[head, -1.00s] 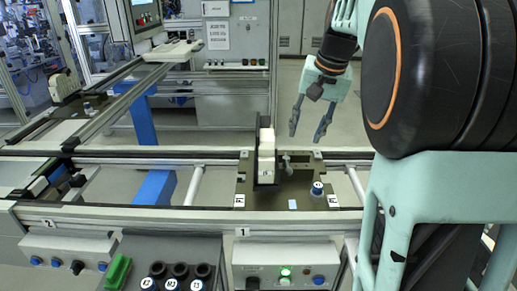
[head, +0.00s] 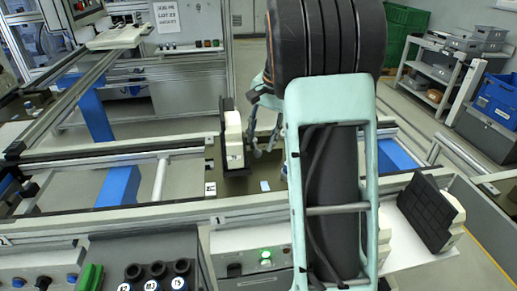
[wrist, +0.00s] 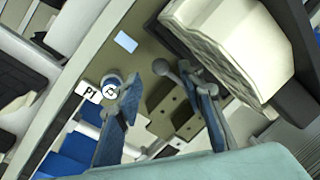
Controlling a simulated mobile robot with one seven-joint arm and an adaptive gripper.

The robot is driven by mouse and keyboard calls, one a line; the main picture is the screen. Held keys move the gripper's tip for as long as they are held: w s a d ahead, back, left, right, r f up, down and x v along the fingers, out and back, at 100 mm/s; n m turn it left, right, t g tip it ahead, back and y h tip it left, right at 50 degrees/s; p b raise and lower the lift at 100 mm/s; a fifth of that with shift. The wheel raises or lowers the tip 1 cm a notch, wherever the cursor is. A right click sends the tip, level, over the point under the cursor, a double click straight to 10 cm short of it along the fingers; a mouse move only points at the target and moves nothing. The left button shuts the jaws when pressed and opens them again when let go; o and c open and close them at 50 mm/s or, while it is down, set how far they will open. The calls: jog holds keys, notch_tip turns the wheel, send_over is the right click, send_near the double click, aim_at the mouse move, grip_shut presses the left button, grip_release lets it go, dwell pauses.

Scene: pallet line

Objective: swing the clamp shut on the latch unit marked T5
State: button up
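A fixture plate (head: 204,198) carries an upright cream block (head: 234,140) with a black backing; the block also shows in the wrist view (wrist: 225,45). Beside it stands a small grey clamp (head: 257,153) with a round knob (wrist: 160,67) on its lever. An olive block (wrist: 172,108) with holes sits by it. My gripper (wrist: 168,95) is open, its fingers low over the plate around the clamp area. The right finger is close to the lever; I cannot tell whether it touches. In the head view my arm partly hides the gripper (head: 265,142). I cannot read a T5 mark on the fixture.
Conveyor rails (head: 110,150) run left. A control box (head: 250,255) with a green light is in front. A black-faced cream unit (head: 428,212) lies at right.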

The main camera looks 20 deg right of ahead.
aim_at(258, 150)
jog(key=shift+w+a+f, duration=0.15)
jog(key=shift+f, duration=0.9)
jog(key=shift+w+a+f, duration=0.15)
jog(key=shift+f, duration=0.85)
jog(key=shift+c, duration=0.4)
grip_shut()
